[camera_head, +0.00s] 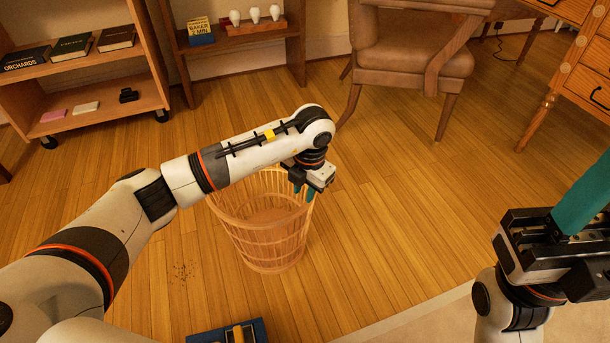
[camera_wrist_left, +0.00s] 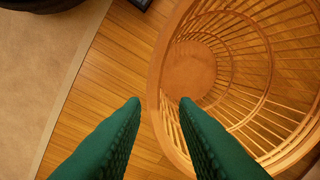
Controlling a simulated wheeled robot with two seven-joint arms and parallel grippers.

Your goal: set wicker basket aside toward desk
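The wicker basket (camera_head: 268,240) stands upright and empty on the wooden floor, partly behind my left arm. My left gripper (camera_head: 304,194) is over the right side of its rim, pointing down. In the left wrist view, the green fingers (camera_wrist_left: 160,102) are spread apart, with the basket rim (camera_wrist_left: 156,85) running near and between the tips. Whether either finger touches the rim I cannot tell. The desk (camera_head: 580,75), with drawers, is at the upper right. My right gripper (camera_head: 585,195) is at the right edge, apart from the basket; its fingers are cut off by the frame.
A brown chair (camera_head: 410,55) stands between the basket and the desk. A bookcase (camera_head: 85,78) and a low shelf (camera_head: 238,45) line the back. Dark specks (camera_head: 182,271) lie on the floor left of the basket. A pale rug (camera_head: 430,322) is at front right. Floor right of the basket is clear.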

